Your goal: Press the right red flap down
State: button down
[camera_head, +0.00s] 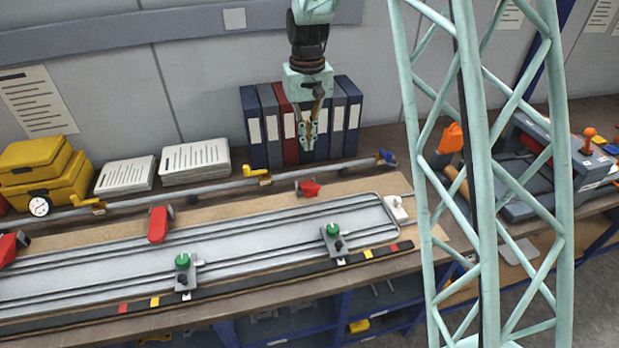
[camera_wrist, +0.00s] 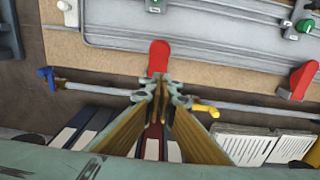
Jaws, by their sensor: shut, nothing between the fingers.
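The right red flap (camera_head: 309,188) sits on the wooden strip behind the grey sign plate (camera_head: 225,240), near its right end. In the wrist view the same flap (camera_wrist: 159,56) shows just beyond my fingertips, its near end hidden by them. My gripper (camera_head: 307,146) hangs pointing down in front of the binders, above and behind the flap, and looks apart from it. In the wrist view my gripper (camera_wrist: 161,92) is shut and empty. A middle red flap (camera_head: 158,223) and a left one (camera_head: 10,246) stand along the same edge.
A grey rail (camera_head: 210,188) with yellow latches and a blue end (camera_head: 386,157) runs behind the plate. Binders (camera_head: 268,128) stand at the back. Two green-knobbed clamps (camera_head: 184,262) (camera_head: 333,231) sit on the plate's front side. A lattice column (camera_head: 485,200) stands at the right.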

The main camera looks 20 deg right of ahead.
jog(key=shift+f, duration=0.1)
send_over(310, 186)
jog(key=w, duration=0.1)
jog(key=f, duration=1.1)
jog(key=shift+w+a+f+p, duration=0.1)
jog(key=shift+w+p, duration=0.1)
jog(key=shift+p, duration=0.15)
jog(key=shift+s+f, duration=0.65)
jog(key=shift+f, duration=0.3)
